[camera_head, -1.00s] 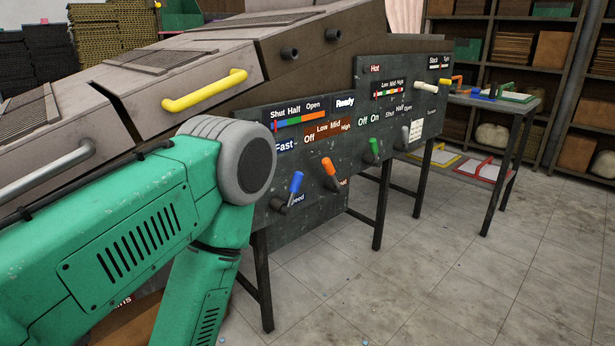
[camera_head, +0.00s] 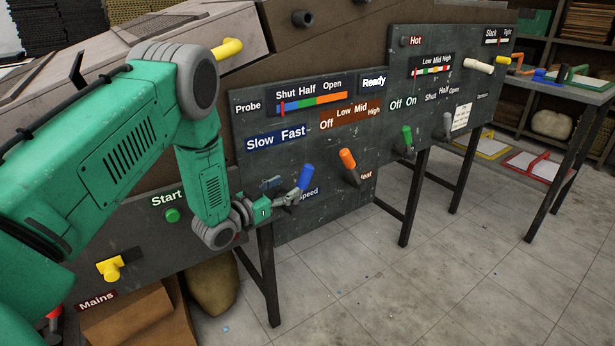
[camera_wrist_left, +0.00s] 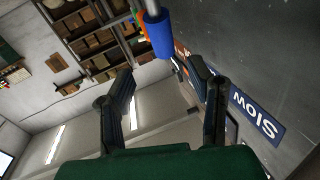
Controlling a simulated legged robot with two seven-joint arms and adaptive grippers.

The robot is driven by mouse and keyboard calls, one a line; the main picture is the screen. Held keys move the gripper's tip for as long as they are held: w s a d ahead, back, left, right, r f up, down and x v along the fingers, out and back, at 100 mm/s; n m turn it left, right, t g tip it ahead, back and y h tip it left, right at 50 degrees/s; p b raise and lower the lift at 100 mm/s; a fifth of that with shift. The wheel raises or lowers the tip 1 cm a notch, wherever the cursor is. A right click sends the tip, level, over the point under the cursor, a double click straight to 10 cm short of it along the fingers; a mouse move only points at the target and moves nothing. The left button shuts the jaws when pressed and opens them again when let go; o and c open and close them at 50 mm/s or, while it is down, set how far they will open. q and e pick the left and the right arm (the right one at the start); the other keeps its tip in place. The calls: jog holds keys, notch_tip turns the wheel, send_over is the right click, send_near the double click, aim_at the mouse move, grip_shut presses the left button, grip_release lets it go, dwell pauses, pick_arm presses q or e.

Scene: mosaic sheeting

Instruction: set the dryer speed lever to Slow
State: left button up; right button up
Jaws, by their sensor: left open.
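The dryer speed lever has a blue handle (camera_head: 305,177) and sits low on the grey control panel. It leans up and to the right, on the side of the word Fast. Above it a blue sign (camera_head: 276,138) reads Slow on the left and Fast on the right. The sign's Slow end shows in the left wrist view (camera_wrist_left: 257,116). My left gripper (camera_head: 281,187) is open just left of the lever. In the left wrist view the blue handle (camera_wrist_left: 158,35) lies just beyond the open fingertips (camera_wrist_left: 161,68), apart from them. My right gripper is out of view.
An orange lever (camera_head: 347,159) stands right of the blue one, with a green lever (camera_head: 406,137) and a grey lever (camera_head: 448,126) further right. A green Start button (camera_head: 172,215) and a yellow Mains switch (camera_head: 113,267) are at left. The floor in front is open.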

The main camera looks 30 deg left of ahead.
aim_at(302, 176)
pick_arm(q)
jog(key=w, duration=0.3)
jog(key=w+b, duration=0.1)
jog(key=w, duration=0.4)
jog(key=shift+w+d+f, duration=0.25)
jog(key=shift+w, duration=0.1)
jog(key=shift+w+d, duration=0.1)
jog(key=shift+w, duration=0.1)
jog(key=shift+w+d+r, duration=0.1)
jog(key=shift+d+r, duration=0.05)
jog(key=shift+d, duration=0.1)
jog(key=c, duration=1)
jog(key=shift+a, duration=0.25)
grip_shut()
